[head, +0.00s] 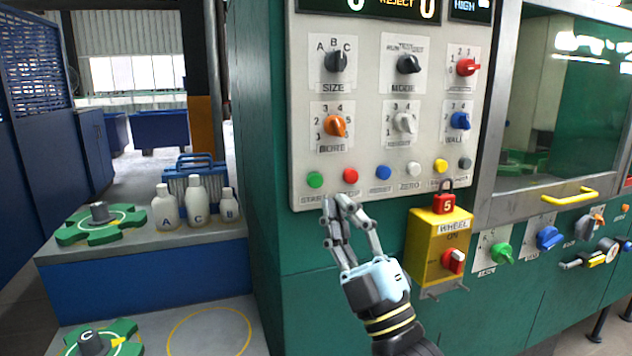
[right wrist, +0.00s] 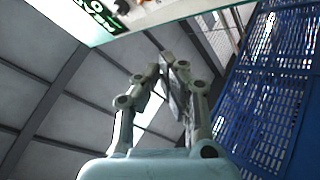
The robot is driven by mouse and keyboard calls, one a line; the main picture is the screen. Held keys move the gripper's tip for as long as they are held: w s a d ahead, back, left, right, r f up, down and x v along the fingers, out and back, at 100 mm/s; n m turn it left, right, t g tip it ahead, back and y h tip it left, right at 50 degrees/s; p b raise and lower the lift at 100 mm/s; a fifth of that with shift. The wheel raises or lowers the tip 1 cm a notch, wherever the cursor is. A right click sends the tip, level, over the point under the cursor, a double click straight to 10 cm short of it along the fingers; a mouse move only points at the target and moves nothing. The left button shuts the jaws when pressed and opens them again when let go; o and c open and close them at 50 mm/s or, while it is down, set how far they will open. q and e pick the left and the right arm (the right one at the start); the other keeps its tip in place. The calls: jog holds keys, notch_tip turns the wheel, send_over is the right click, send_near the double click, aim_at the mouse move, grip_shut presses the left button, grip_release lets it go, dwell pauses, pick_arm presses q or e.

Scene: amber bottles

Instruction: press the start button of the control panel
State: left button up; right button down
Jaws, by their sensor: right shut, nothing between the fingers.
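The control panel (head: 300,120) is a pale plate on the front of the green machine. Its start button is the green one (head: 314,180) at the left end of the bottom row, with a partly covered label under it. A red button (head: 350,175) sits just to its right. My right gripper (head: 336,204) is shut and empty, with its fingertips just below and right of the green button and apart from it in the picture. The gripper also shows in the right wrist view (right wrist: 168,62), fingers together. My left gripper is not in view.
A yellow WHEEL box (head: 425,250) with a red padlock (head: 444,203) juts out right of my gripper. White bottles (head: 195,203) and green star-shaped plates (head: 70,232) stand on a blue-sided bench at the left. Several knobs fill the panel above the buttons.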

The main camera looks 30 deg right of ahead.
aim_at(317, 188)
jog(key=shift+w+d+b, duration=0.35)
jog(key=shift+w+b, duration=0.2)
jog(key=shift+w, duration=0.8)
jog(key=shift+w+d+b, duration=0.3)
jog(key=shift+w+b, duration=0.3)
jog(key=shift+w, duration=0.8)
jog(key=shift+w+d+b, duration=0.35)
jog(key=shift+w+b, duration=0.2)
jog(key=shift+w, duration=0.8)
jog(key=shift+w, duration=0.2)
jog(key=shift+w+d, duration=0.1)
jog(key=shift+w, duration=0.1)
jog(key=shift+w+d+b, duration=0.1)
jog(key=shift+w+b, duration=0.3)
jog(key=shift+w, duration=0.05)
jog(key=shift+s, duration=0.1)
jog(key=shift+s+a+p, duration=0.2)
jog(key=shift+s+p, duration=0.35)
jog(key=shift+s, duration=0.25)
